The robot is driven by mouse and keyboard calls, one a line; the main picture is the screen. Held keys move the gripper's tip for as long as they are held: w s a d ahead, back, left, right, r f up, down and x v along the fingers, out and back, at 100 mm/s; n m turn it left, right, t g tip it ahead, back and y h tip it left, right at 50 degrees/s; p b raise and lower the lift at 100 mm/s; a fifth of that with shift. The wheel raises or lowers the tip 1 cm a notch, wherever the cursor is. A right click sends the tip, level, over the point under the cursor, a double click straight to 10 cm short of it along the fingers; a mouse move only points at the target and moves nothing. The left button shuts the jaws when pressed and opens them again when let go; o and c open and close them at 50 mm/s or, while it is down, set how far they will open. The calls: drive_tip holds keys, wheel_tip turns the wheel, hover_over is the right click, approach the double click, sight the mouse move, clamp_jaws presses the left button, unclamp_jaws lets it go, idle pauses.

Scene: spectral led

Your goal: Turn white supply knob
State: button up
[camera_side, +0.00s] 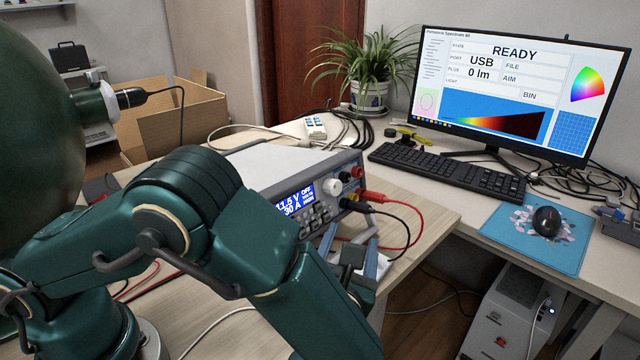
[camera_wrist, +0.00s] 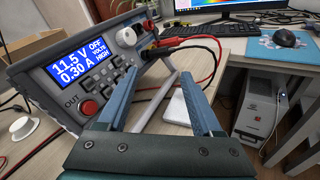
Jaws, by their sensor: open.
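The power supply (camera_side: 285,165) is a grey box with a lit blue display reading 11.5 V and OFF. In the wrist view its display (camera_wrist: 75,72) reads 11.5 V, 0.30 A, OFF. A white knob also shows in the side view (camera_side: 346,186). My gripper (camera_wrist: 159,73) is open and empty, in front of the panel's right part, apart from the knob. In the side view my gripper (camera_side: 351,247) is partly hidden by my arm.
Red and black leads (camera_side: 405,215) loop from the supply's right side close to my gripper. A red OUT button (camera_wrist: 90,108) is low on the panel. A monitor (camera_side: 515,85) reads READY, with a keyboard (camera_side: 447,172) and mouse (camera_side: 546,221) on the right desk.

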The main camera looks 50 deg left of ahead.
drive_tip(key=shift+s+d+n+g+y, duration=1.15)
drive_tip(key=shift+d+n+y, duration=0.7)
drive_tip(key=shift+n, duration=6.95)
drive_tip(key=s+a+n+g+h, duration=0.3)
drive_tip(key=a+n+g+h, duration=0.25)
drive_tip(key=n+g, duration=0.35)
drive_tip(key=d+r+m+g, duration=0.1)
drive_tip(key=d, duration=0.5)
drive_tip(key=shift+r+h, duration=0.4)
